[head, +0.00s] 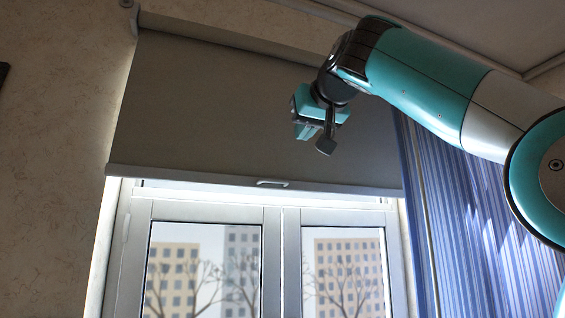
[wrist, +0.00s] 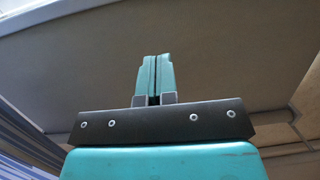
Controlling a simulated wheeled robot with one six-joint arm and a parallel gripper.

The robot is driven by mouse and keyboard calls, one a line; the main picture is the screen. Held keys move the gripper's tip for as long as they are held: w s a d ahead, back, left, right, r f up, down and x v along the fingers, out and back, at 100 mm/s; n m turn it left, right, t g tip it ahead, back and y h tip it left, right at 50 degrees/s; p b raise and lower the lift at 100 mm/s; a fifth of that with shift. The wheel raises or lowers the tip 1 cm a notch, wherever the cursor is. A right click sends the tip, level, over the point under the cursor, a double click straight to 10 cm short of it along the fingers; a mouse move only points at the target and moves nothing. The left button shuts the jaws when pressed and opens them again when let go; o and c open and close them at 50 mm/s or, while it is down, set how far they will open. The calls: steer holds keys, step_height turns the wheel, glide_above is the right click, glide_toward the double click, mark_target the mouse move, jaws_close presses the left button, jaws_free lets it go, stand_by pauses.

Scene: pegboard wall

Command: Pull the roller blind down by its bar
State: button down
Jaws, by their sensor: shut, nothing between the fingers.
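The roller blind (head: 215,105) is a grey-brown sheet hanging over the upper part of a window in the head view. Its pale bar (head: 200,177) runs along the bottom edge, with a small light handle (head: 272,183) near the middle. My gripper (head: 303,130) shows in front of the blind, above and to the right of the handle in the picture, and is apart from the bar. In the wrist view its teal fingers (wrist: 153,76) are pressed together with nothing between them. I cannot make out the bar or handle in the wrist view.
A blue striped curtain (head: 475,215) hangs to the right of the window, below my arm. The white window frame (head: 205,212) shows below the bar. The blind's top casing (head: 215,30) is near the ceiling. The area below the bar is clear.

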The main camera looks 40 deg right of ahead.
steer(key=p, duration=0.1)
glide_toward(282, 172)
steer(key=w+a, duration=0.1)
steer(key=a, duration=0.2)
steer(key=shift+w+d+f, duration=0.15)
steer(key=shift+w+f, duration=0.3)
steer(key=shift+f, duration=0.25)
steer(key=shift+w+d+f, duration=0.2)
steer(key=shift+w+f, duration=0.25)
steer(key=shift+f, duration=0.2)
steer(key=shift+w+d+f, duration=0.15)
steer(key=shift+w+f, duration=0.25)
steer(key=shift+f, duration=0.3)
steer(key=shift+f, duration=0.15)
